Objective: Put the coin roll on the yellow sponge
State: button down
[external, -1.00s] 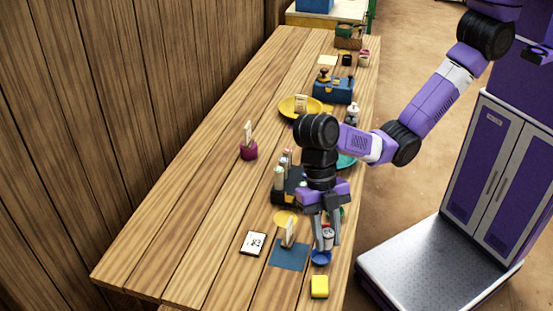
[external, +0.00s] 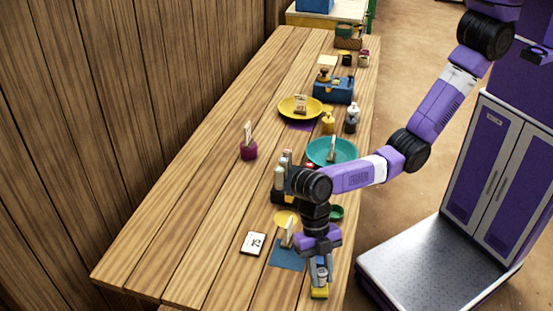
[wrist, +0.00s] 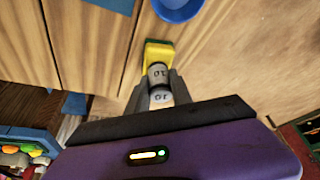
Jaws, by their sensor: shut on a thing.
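My gripper (external: 320,281) points down at the near right end of the table, over the yellow sponge (external: 320,294). It is shut on the coin roll (external: 321,271), a pale cylinder with dark number marks. In the wrist view the coin roll (wrist: 157,73) sits between the two fingers (wrist: 160,88), and the yellow sponge (wrist: 158,50) shows just beyond its end. The roll lines up with the sponge, but I cannot tell whether they touch. The fingers hide part of both.
A blue dish (wrist: 180,8) is close to the sponge. A blue mat (external: 284,258) with an upright card lies to its left, with a number card (external: 253,243) farther left. A dark rack of bottles (external: 281,188) stands behind. The left side of the table is clear.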

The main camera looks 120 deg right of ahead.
jog(key=shift+f, duration=0.15)
jog(key=c, duration=1.1)
grip_release()
jog(key=shift+c, duration=0.2)
jog(key=b+v, duration=0.1)
jog(key=v, duration=1.1)
